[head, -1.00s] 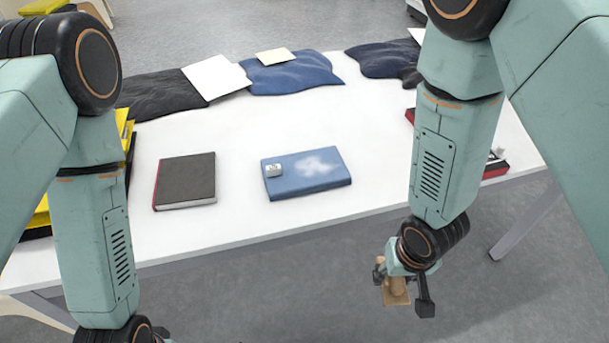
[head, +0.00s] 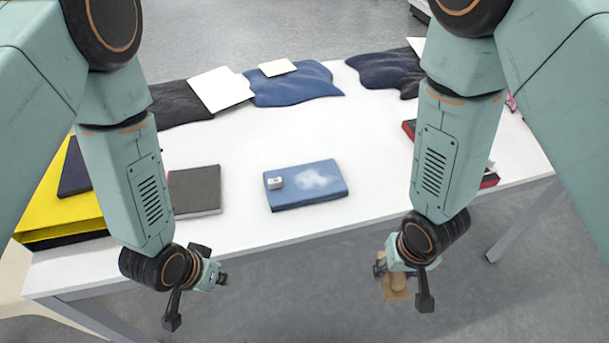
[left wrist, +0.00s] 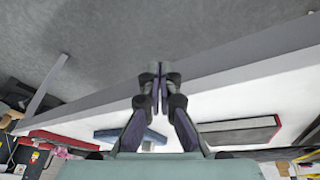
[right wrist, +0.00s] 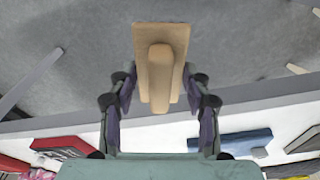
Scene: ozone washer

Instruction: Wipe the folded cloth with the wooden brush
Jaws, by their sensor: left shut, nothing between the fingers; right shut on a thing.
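The folded blue cloth (head: 325,195) lies flat near the table's front edge in the head view, with a pale whitish patch on top and a small white item (head: 276,182) at its left end. The wooden brush (right wrist: 160,65) is held by my right gripper (head: 405,290), whose fingers close on it in the right wrist view. It hangs in front of the table edge, right of the cloth; in the head view it is partly hidden. My left gripper (left wrist: 160,75) is shut and empty, in front of the table edge, left of the cloth.
A dark grey book (head: 195,190) lies left of the cloth. Yellow and dark books (head: 65,205) sit at the left end, and a red-edged book (head: 488,180) at the right. Dark and blue fabrics (head: 300,86) with pale cards (head: 220,90) lie along the back. The white table (head: 260,140) is clear in the middle.

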